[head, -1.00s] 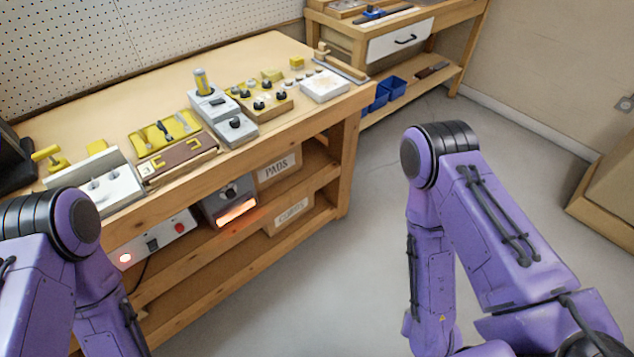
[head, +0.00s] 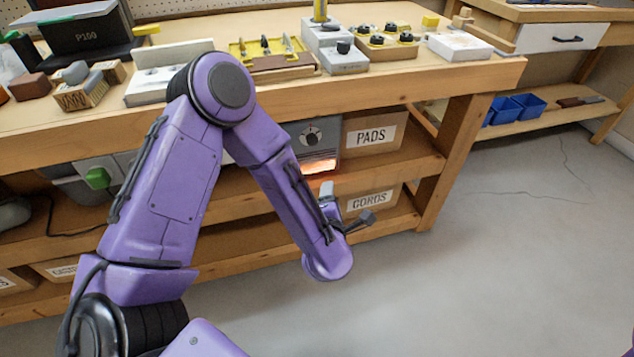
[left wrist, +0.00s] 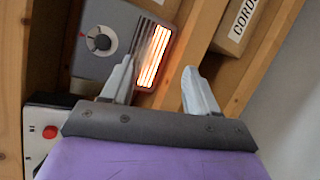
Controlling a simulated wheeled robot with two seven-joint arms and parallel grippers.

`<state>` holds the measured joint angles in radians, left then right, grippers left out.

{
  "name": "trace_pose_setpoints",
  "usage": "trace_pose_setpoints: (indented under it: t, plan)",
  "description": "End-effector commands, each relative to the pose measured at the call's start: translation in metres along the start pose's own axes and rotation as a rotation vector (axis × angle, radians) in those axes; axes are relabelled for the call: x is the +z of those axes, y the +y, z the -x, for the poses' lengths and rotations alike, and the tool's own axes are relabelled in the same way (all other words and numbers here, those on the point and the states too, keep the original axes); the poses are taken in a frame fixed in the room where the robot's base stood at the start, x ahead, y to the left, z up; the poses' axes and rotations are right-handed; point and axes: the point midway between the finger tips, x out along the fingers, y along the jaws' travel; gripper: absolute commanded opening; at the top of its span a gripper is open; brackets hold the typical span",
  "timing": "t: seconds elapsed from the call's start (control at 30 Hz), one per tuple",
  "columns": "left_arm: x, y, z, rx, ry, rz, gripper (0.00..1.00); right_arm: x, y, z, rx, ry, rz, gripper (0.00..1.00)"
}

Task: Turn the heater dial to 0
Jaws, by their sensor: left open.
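The heater (head: 318,139) is a grey box on the shelf under the bench, with its glowing orange grille partly behind my left arm. In the left wrist view the heater (left wrist: 115,27) is at the upper left, with the dial (left wrist: 99,41) beside the lit grille. A small red mark shows by the dial. My left gripper (left wrist: 150,85) is open and empty, with its fingers apart, in front of the heater and below the grille; it does not touch the dial. My right gripper is out of view.
Boxes labelled PADS (head: 372,134) and CORDS (head: 370,200) stand to the right of the heater. A white control box with a red button (left wrist: 50,132) is left of it. The bench top above holds fixtures. The floor (head: 480,250) in front is clear.

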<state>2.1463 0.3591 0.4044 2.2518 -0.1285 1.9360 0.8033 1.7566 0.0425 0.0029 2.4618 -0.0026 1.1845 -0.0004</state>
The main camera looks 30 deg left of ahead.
Motion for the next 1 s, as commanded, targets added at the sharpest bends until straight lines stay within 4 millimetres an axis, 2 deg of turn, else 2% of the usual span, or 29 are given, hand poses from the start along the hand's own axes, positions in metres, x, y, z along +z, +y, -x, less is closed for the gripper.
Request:
trace_pose_setpoints:
  t: [0.03,0.1,0.2,0.3,0.4,0.53,0.8,1.0]
  plan:
    - [0.000,-0.015,-0.022,0.095,0.012,0.219,0.59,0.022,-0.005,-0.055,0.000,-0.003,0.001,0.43]
    - [0.006,0.003,-0.033,0.214,0.019,0.518,0.59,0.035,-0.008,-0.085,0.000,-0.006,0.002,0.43]
    - [0.007,0.027,-0.038,0.348,0.016,0.878,0.59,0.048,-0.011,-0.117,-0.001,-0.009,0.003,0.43]
    - [0.004,0.045,-0.038,0.435,0.008,1.128,0.59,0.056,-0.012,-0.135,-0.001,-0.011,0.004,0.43]
    - [0.003,0.057,-0.036,0.477,0.002,1.256,0.59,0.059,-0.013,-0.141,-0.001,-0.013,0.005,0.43]
    - [0.000,0.067,-0.045,0.492,0.002,1.296,0.59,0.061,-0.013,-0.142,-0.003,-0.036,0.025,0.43]
    - [-0.018,0.085,-0.099,0.491,0.006,1.290,0.59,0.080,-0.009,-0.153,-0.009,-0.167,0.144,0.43]
    - [-0.024,0.097,-0.124,0.488,0.002,1.285,0.59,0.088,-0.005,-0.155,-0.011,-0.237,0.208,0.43]
